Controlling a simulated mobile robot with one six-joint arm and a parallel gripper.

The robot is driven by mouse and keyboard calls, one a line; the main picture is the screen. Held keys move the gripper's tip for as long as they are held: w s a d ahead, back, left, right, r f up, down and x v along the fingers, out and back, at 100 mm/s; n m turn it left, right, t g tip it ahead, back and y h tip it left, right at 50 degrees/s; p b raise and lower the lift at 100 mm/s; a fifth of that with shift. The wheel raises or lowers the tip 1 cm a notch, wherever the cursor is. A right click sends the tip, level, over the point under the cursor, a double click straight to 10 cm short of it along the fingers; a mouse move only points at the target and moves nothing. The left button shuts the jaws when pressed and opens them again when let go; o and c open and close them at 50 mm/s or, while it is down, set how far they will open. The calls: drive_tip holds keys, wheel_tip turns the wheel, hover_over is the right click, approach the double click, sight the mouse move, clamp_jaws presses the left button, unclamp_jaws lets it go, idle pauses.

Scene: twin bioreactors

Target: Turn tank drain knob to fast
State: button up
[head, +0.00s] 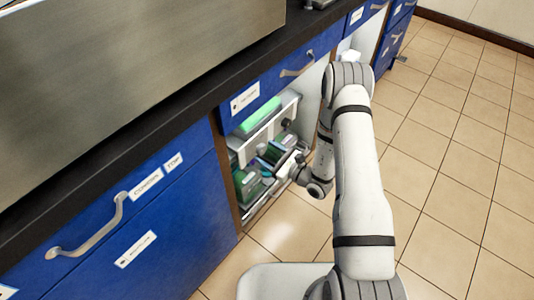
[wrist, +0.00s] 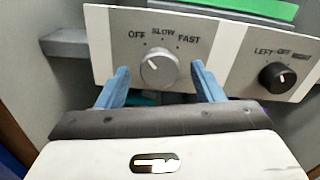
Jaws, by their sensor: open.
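The tank drain knob (wrist: 158,70) is a silver round knob on a white panel (wrist: 215,55) in the wrist view, with OFF, SLOW and FAST printed above it. Its white pointer line tilts up and to the left, toward OFF. My gripper (wrist: 158,82) is open, with one blue finger on each side of the knob in the picture. I cannot tell whether either finger touches it. In the head view my arm reaches into the open cabinet bay, and the fingertips and silver knob are hard to make out there.
A black knob (wrist: 276,78) marked LEFT, OFF and RIGHT sits right of the silver one. A green object (wrist: 250,8) lies above the panel. Green-tinted containers (head: 247,183) stand low in the bay. Blue drawers (head: 130,215) flank it at left; tiled floor at right is clear.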

drive_tip(key=shift+w+a, duration=0.3)
drive_tip(key=shift+a, duration=0.15)
drive_tip(key=c, duration=1)
